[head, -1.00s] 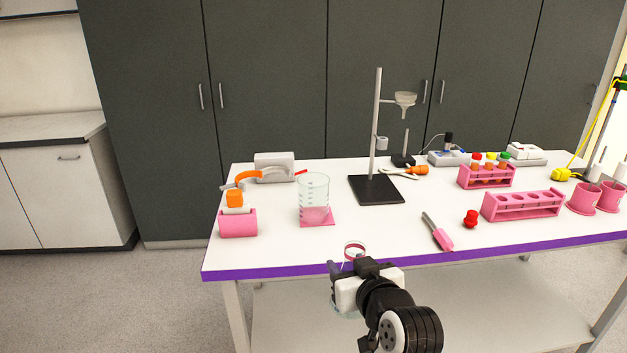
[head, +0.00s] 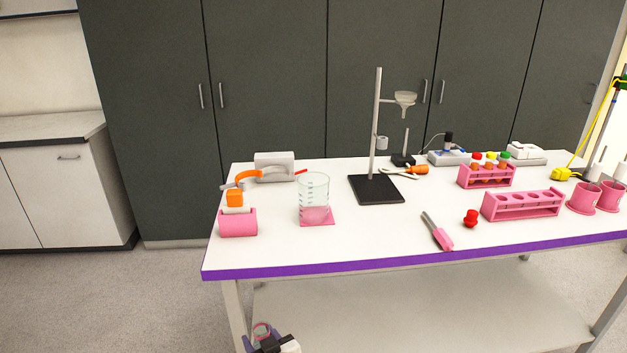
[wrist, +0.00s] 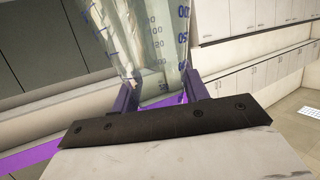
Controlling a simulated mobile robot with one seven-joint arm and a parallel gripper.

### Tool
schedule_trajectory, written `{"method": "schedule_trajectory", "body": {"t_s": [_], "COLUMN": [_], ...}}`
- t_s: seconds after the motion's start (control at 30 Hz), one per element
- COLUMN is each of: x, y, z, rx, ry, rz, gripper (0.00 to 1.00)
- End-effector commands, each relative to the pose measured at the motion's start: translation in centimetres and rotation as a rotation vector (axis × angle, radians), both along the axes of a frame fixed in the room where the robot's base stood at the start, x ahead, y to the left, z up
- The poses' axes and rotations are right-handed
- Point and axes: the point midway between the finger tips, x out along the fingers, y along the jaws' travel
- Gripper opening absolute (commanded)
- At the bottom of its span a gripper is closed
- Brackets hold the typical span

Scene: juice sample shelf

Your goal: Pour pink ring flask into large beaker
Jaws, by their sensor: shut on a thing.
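The large beaker (head: 314,187) is clear glass with graduations. It stands upright on a pink mat (head: 330,221) at the left part of the table. My gripper (head: 258,339) is at the bottom edge of the head view, in front of the table and lower in the picture than its front edge. It is shut on the pink ring flask (head: 262,329), of which only the top shows there. In the wrist view the clear flask (wrist: 160,45) with blue graduations sits between the dark fingers of my gripper (wrist: 160,95). Its contents are not clear to see.
A pink holder (head: 238,224) stands left of the beaker. A ring stand (head: 376,190) with a funnel is behind it to the right. A pink-handled tool (head: 441,237), a red stopper (head: 471,218) and pink racks (head: 522,206) lie further right.

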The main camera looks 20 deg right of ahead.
Motion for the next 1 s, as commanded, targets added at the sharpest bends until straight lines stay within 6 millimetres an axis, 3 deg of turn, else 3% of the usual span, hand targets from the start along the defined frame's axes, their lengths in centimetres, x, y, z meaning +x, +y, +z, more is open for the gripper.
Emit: {"method": "schedule_trajectory", "body": {"t_s": [0.2,0.53,1.0], "x": [1.4,2.6,2.7], "y": [3.6,6.3,6.4], "z": [-4.6,-8.2,-8.5], "rx": [0.001,0.002,0.001], "ry": [0.0,-0.001,-0.003], "rz": [0.054,0.095,0.096], "gripper": [0.12,0.12,0.12]}}
